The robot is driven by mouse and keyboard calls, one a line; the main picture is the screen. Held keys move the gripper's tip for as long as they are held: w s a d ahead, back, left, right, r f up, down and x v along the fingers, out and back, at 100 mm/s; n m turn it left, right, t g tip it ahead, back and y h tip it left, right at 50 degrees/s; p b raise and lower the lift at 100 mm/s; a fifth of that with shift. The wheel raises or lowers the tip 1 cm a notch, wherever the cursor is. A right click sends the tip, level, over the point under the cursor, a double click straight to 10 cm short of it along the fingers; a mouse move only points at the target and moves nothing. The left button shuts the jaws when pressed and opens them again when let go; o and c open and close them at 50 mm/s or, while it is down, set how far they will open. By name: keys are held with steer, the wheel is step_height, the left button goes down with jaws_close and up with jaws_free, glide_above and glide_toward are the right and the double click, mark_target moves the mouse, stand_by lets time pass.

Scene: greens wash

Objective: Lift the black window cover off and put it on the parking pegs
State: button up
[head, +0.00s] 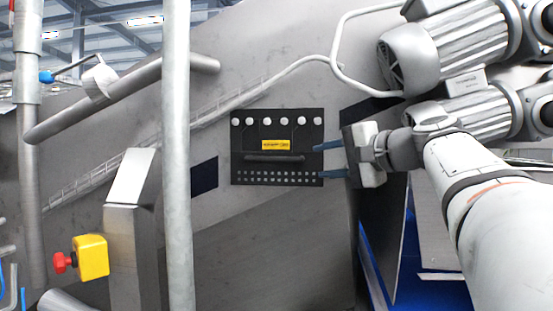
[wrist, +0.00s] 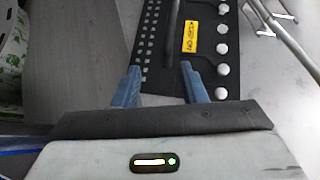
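The black window cover (head: 277,165) lies flat against the sloping grey metal machine. It has a row of round white knobs along the top, a yellow label (head: 276,145), a black bar handle (head: 274,157) and rows of small pale holes below. My gripper (head: 317,161) is at the cover's right edge in the head view, blue fingers pointing left. In the wrist view my gripper (wrist: 160,68) has its fingers apart with nothing between the tips. The handle (wrist: 172,35) is beyond the tips, roughly in line with the gap. I cannot pick out the parking pegs.
A vertical galvanized post (head: 176,200) stands left of the cover, in front of the machine. A dark rectangle (head: 204,176) shows on the panel beside it. A yellow box with a red button (head: 91,257) is at lower left. Grey motors (head: 440,50) are at upper right.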

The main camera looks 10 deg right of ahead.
mark_target(303, 157)
steer(key=x, duration=0.2)
steer(key=p+x, duration=0.1)
steer(key=x, duration=0.2)
steer(key=r+p+x, duration=0.1)
steer(key=x, duration=0.1)
steer(key=shift+w+a, duration=0.1)
steer(key=shift+w, duration=0.25)
steer(key=shift+c, duration=0.2)
jaws_close()
steer(key=shift+s, duration=0.1)
steer(key=shift+r+p, duration=0.2)
steer(key=shift+p, duration=0.2)
steer(key=shift+r+p, duration=1.7)
steer(key=shift+r, duration=0.4)
